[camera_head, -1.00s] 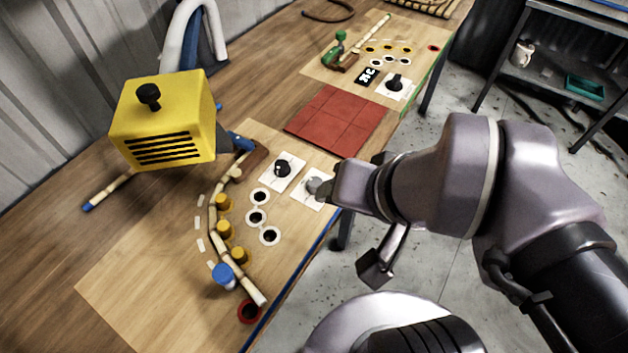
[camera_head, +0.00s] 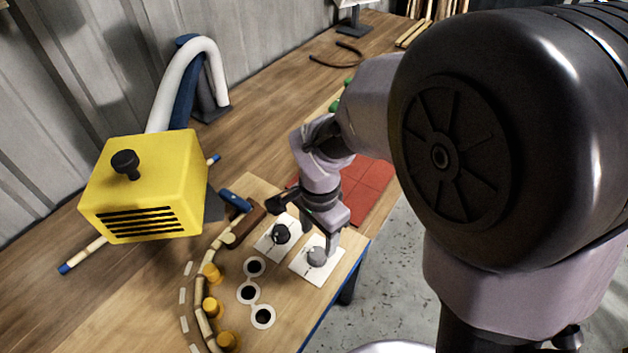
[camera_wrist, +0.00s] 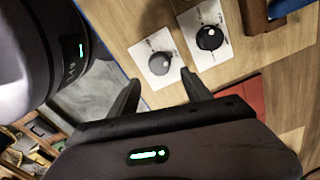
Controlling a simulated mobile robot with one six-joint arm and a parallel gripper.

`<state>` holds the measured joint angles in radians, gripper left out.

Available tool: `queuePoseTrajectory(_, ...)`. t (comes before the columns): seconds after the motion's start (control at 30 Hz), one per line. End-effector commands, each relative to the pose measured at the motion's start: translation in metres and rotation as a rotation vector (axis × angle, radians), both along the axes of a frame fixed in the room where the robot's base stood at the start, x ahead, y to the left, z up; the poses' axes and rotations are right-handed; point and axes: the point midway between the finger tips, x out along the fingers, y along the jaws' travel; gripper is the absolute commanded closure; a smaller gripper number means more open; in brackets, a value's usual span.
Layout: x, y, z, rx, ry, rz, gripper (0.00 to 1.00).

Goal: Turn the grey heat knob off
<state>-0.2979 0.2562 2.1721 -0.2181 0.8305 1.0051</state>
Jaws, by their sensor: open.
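The grey heat knob (camera_head: 317,256) is a short round knob on a white card at the table's right edge. In the wrist view the grey knob (camera_wrist: 159,64) sits on its marked white card, just beyond the gap between my fingertips. My gripper (camera_head: 319,237) points down over it, fingers open and apart. In the wrist view my gripper (camera_wrist: 160,78) shows an empty gap, with one finger on each side. I cannot tell how high the fingertips are above the card. The small print and the knob's pointer are too small to read surely.
A black knob (camera_head: 280,234) on its own white card (camera_head: 263,250) stands close to the left. Several ringed holes and yellow pegs (camera_head: 211,272) along a rattan pole lie nearer. A yellow heater box (camera_head: 147,188) stands left. Red tiles (camera_head: 368,187) lie behind my gripper.

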Motion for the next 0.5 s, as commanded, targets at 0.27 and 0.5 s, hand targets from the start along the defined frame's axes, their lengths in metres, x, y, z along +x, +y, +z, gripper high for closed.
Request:
queuePoseTrajectory(0.27,0.0,0.0,-0.057,0.0,0.0,0.0,0.43)
queuePoseTrajectory(0.5,0.0,0.0,-0.061,0.001,-0.001,-0.001,0.43)
